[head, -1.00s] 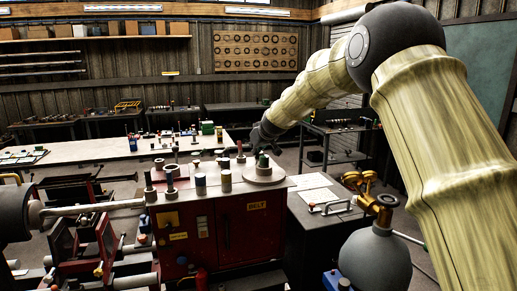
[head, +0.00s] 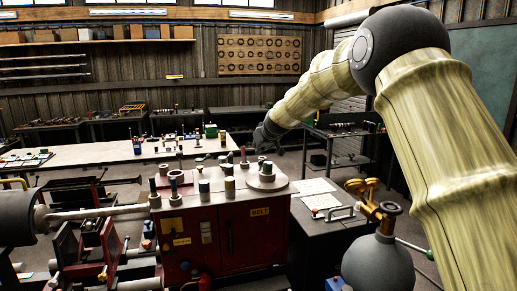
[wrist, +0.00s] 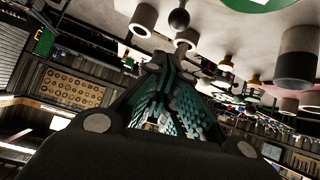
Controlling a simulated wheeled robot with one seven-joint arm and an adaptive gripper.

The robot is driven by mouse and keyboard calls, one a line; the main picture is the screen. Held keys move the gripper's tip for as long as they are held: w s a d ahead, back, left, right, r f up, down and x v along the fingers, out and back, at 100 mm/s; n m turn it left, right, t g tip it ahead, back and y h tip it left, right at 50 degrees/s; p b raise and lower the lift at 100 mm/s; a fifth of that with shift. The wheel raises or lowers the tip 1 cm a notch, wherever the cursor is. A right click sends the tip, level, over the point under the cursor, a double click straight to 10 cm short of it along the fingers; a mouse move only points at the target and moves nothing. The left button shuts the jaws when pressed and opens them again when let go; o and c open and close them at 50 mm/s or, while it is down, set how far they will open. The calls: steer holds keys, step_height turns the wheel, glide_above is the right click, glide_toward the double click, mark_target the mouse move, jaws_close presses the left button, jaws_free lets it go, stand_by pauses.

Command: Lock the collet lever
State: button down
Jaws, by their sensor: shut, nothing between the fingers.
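My gripper (head: 266,140) is at the far right end of the red lathe cabinet (head: 205,244) in the head view, above or just behind its top. In the wrist view its dark and teal fingers (wrist: 160,62) are together, with nothing visible between them. A dark ball knob on a pale stem (wrist: 179,18) appears just beyond the fingertips, apart from them in the picture. It may belong to the collet lever, but I cannot tell for certain. A round stepped disc (head: 267,182) sits on the cabinet's right end, below the gripper.
Several short cylinders, including a dark-topped one (head: 204,188), stand on the cabinet top. A grey bench (head: 335,232) and a brass-fitted tank (head: 383,268) are at the right. A long pale table (head: 100,157) stands behind.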

steer(key=shift+a+b+v, duration=0.2)
steer(key=shift+b+v, duration=0.5)
steer(key=shift+v, duration=1.65)
steer(key=shift+a+b+v, duration=0.15)
steer(key=shift+b+v, duration=0.55)
steer(key=shift+v, duration=1.65)
steer(key=shift+s, duration=0.2)
